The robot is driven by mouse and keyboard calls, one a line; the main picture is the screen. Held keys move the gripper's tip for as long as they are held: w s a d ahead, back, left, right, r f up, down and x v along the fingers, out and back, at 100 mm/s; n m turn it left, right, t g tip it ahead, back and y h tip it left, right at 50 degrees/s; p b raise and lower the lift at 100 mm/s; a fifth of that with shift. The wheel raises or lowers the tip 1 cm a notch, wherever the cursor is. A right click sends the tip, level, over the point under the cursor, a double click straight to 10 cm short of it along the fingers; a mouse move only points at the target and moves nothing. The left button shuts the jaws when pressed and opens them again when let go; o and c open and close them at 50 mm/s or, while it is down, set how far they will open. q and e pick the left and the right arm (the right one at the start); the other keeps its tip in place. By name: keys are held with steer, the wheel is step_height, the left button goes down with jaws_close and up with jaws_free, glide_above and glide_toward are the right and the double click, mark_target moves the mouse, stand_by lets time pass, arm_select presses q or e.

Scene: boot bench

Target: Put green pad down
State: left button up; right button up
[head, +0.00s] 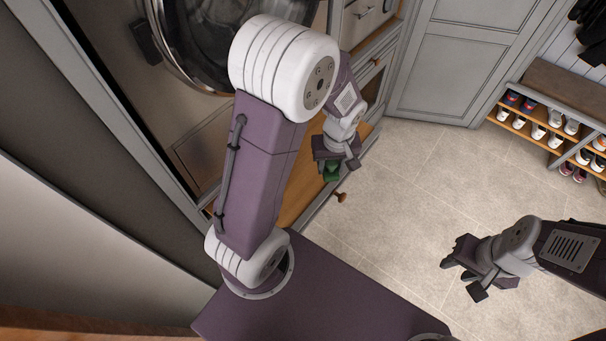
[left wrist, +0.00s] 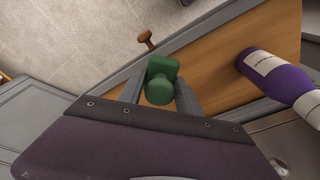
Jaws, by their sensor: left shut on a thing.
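The green pad (head: 331,172) is a small green block with a rounded knob. In the left wrist view the green pad (left wrist: 160,86) sits between the two grey fingers of my left gripper (left wrist: 158,95). My left gripper (head: 335,160) is shut on it, over the front part of the wooden surface (head: 299,184) near its grey front edge. I cannot tell whether the pad touches the wood. My right gripper (head: 463,276) is open and empty over the tiled floor, at the lower right of the head view.
A purple bottle with a white label (left wrist: 272,75) is on the wooden surface (left wrist: 221,75), right of the pad. A wooden knob (left wrist: 148,40) sticks out from the front. A washing machine (head: 188,112) stands behind. A shoe bench (head: 545,118) is far right. The tiled floor between is clear.

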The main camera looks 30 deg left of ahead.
arm_select(q)
glide_above(303, 177)
steer(key=f, duration=0.5)
steer(key=shift+s+d+f, duration=0.1)
steer(key=shift+s, duration=0.1)
step_height(303, 177, down, 4)
steer(key=shift+s+r+b, duration=0.1)
steer(key=shift+r+b, duration=0.05)
steer(key=shift+b, duration=0.55)
steer(key=shift+f, duration=0.25)
steer(key=shift+r, duration=0.1)
steer(key=shift+c, duration=0.7)
steer(key=o, duration=1.3)
